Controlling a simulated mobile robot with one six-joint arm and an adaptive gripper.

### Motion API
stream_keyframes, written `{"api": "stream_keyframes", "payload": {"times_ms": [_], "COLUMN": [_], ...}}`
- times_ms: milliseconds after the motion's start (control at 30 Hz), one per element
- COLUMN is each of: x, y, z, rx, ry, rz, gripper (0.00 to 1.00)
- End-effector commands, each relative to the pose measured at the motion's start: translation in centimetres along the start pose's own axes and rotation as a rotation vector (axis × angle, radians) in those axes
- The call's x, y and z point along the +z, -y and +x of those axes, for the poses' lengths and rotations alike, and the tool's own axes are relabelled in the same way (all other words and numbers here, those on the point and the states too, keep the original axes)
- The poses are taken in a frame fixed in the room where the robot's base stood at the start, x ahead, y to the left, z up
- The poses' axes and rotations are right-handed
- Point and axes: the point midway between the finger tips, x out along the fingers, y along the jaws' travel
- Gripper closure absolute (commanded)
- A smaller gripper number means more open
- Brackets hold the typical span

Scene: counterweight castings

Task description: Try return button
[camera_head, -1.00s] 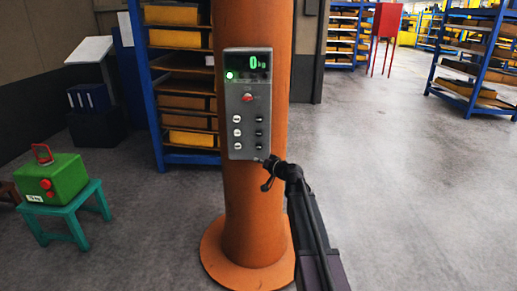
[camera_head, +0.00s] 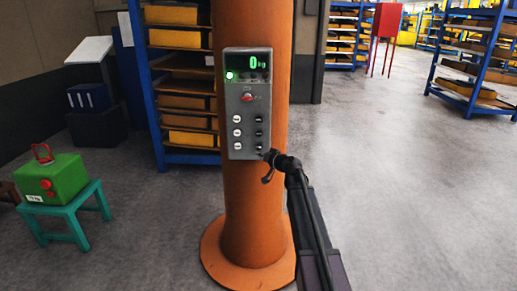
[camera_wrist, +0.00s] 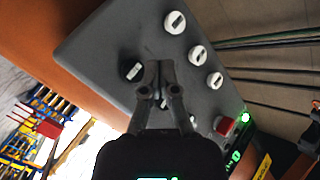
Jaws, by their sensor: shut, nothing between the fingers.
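A grey control panel (camera_head: 249,140) is fixed upright on an orange column (camera_head: 250,205). Its display (camera_head: 257,63) reads 0 kg beside a lit green lamp (camera_head: 229,75). Below sit a red button (camera_head: 247,97), a column of white buttons (camera_head: 237,133) and a column of black buttons (camera_head: 259,133). No label names the return button legibly. My gripper (camera_head: 267,157) is shut and empty at the panel's lower right corner. In the wrist view its fingertips (camera_wrist: 158,66) are beside the lowest black button (camera_wrist: 131,67); contact cannot be told. The fingers partly hide another black button (camera_wrist: 163,103).
A green box weight (camera_head: 60,178) with a red handle sits on a teal stool (camera_head: 66,209) at left. A blue shelf rack (camera_head: 155,110) stands behind the column. The floor at right (camera_head: 415,190) is clear.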

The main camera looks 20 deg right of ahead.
Motion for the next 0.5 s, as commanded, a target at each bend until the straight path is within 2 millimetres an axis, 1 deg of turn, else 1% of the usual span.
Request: {"api": "stream_keyframes", "payload": {"times_ms": [33,200,500], "x": [-0.4,-1.2,-1.9], "y": [-0.4,-1.2,-1.9], "z": [0.6,1.7,2.5], "rx": [0.000,0.000,0.000], "ry": [0.000,0.000,0.000], "rz": [0.000,0.000,0.000], "gripper": [1.00,1.00,1.00]}}
